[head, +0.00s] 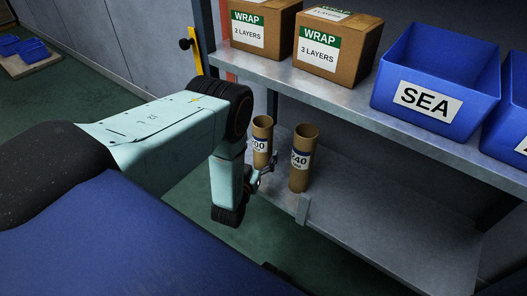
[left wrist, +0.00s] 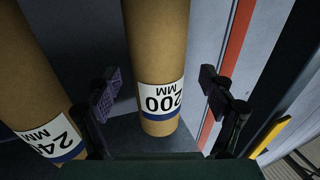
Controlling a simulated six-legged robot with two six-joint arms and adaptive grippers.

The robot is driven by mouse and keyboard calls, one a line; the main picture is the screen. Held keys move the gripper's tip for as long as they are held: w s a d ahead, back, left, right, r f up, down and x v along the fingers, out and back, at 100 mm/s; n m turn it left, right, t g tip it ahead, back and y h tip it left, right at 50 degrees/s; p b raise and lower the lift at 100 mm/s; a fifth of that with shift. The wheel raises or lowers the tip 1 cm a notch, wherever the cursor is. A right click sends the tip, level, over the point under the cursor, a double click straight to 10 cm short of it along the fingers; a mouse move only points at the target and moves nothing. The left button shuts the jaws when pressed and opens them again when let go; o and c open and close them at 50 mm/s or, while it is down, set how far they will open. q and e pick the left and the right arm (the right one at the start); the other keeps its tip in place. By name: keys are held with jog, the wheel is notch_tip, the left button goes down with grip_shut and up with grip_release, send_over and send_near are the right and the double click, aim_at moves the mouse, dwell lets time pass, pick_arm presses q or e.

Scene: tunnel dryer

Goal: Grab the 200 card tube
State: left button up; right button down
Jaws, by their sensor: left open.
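The 200 card tube (head: 262,131) is a brown cylinder standing upright on the lower shelf, with a white and blue label. In the left wrist view the 200 tube (left wrist: 157,50) is between the two open fingers of my left gripper (left wrist: 160,92), with a gap on each side. In the head view my left gripper (head: 262,175) is low in front of this tube and partly hidden by my own wrist. The 240 card tube (head: 303,163) stands upright just to the right; it also shows at the left of the left wrist view (left wrist: 30,75). My right gripper is not in view.
The upper shelf (head: 345,93) overhangs the tubes and holds two WRAP boxes (head: 335,45) and blue bins, one marked SEA (head: 428,70). The lower shelf (head: 385,235) is clear to the right of the 240 tube. A rack post (head: 205,40) stands left of the tubes.

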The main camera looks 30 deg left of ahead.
pick_arm(q)
jog(key=shift+b+x, duration=0.45)
jog(key=shift+x, duration=0.95)
jog(key=shift+d, duration=0.1)
jog(key=shift+f, duration=0.1)
jog(key=c, duration=1.3)
jog(key=shift+o, duration=0.2)
